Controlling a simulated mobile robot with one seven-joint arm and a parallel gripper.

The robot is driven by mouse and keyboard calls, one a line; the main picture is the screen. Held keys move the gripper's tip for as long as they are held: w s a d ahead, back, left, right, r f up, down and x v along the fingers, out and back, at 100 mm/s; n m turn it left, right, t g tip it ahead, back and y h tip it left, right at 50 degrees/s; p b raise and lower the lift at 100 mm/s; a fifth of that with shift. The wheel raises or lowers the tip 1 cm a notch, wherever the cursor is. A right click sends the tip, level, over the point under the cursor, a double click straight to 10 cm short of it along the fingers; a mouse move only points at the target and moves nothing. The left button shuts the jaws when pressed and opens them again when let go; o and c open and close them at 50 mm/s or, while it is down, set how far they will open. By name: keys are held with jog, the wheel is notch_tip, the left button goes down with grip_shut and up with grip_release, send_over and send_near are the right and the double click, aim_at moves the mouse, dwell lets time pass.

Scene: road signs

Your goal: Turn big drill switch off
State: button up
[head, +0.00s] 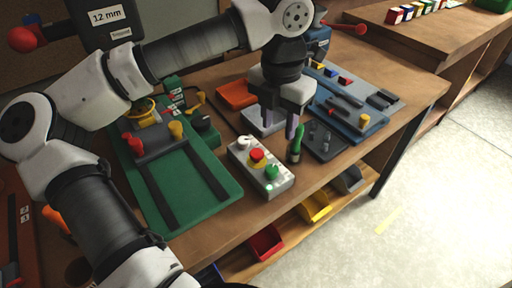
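The big drill (108,28), a dark machine labelled "12 mm" with a red-knobbed handle, stands at the upper left, partly hidden by my arm. A light grey control box (262,167) lies on the bench in the middle. It has a white knob (243,143), a red button on yellow (257,155) and a green button (271,171). Which of these is the drill's switch cannot be told. My gripper (280,128) points down just behind the box, fingers apart, with nothing seen between them. It appears not to touch the box.
A green-handled tool (297,145) stands upright right of the box, close to my gripper. A green base plate (215,183) with a vise is left; a blue base (352,115) is right. Bins (265,243) sit below the bench front.

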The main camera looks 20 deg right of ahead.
aim_at(272, 168)
jog(key=f+p, duration=0.1)
jog(key=f, duration=0.3)
jog(key=f+p, duration=0.1)
jog(key=f, duration=0.4)
jog(key=f+p, duration=0.2)
jog(key=f, duration=0.3)
jog(key=shift+w+a, duration=0.2)
jog(key=shift+w, duration=0.15)
jog(key=c, duration=0.7)
